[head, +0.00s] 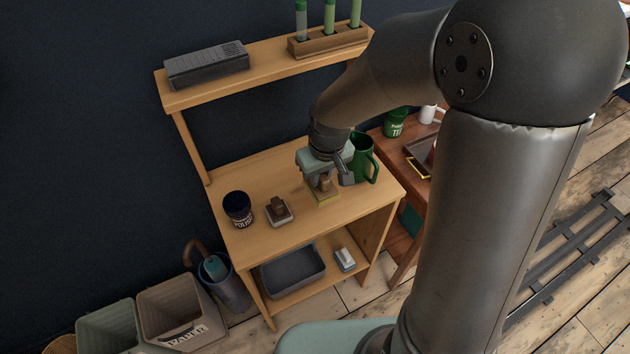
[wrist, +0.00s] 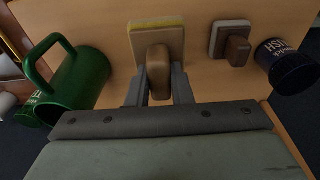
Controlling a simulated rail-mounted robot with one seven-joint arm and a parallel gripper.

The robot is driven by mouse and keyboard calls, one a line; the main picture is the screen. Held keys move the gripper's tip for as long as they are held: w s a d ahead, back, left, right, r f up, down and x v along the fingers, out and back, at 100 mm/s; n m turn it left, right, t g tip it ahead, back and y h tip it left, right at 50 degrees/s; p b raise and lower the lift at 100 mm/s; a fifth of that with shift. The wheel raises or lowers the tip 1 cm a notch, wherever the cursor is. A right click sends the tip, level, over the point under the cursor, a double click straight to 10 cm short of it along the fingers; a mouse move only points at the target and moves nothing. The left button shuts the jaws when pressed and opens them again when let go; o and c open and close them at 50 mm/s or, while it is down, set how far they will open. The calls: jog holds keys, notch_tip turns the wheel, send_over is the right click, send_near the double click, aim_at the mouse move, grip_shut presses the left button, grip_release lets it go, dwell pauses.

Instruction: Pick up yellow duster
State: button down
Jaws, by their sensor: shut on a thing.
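The yellow duster (head: 326,200) is a tan block with a yellow edge and a brown wooden handle, on the small wooden table in the head view. In the wrist view the duster (wrist: 172,32) is at the top middle, its handle towards me. My gripper (head: 321,183) is above it in the head view. In the wrist view my gripper (wrist: 159,88) has its two fingers on either side of the handle, shut on it. I cannot tell whether the duster still touches the tabletop.
A green mug (head: 363,158) stands close to the right of my gripper. A white-edged duster with a brown handle (head: 278,211) and a dark POLISH tin (head: 238,209) stand to the left. A raised shelf (head: 200,93) spans the back. A grey tray (head: 293,270) sits below.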

aim_at(335, 192)
jog(key=d+r, duration=0.1)
jog(key=s+d+r, duration=0.1)
jog(key=r, duration=0.1)
jog(key=s+d+r, duration=0.1)
jog(key=shift+s+r, duration=0.15)
jog(key=shift+r, duration=0.15)
jog(key=s+d+r+b, duration=0.1)
jog(key=s+d+r, duration=0.2)
jog(key=s+d, duration=0.2)
jog(key=shift+s+d+r, duration=0.2)
jog(key=shift+d, duration=0.65)
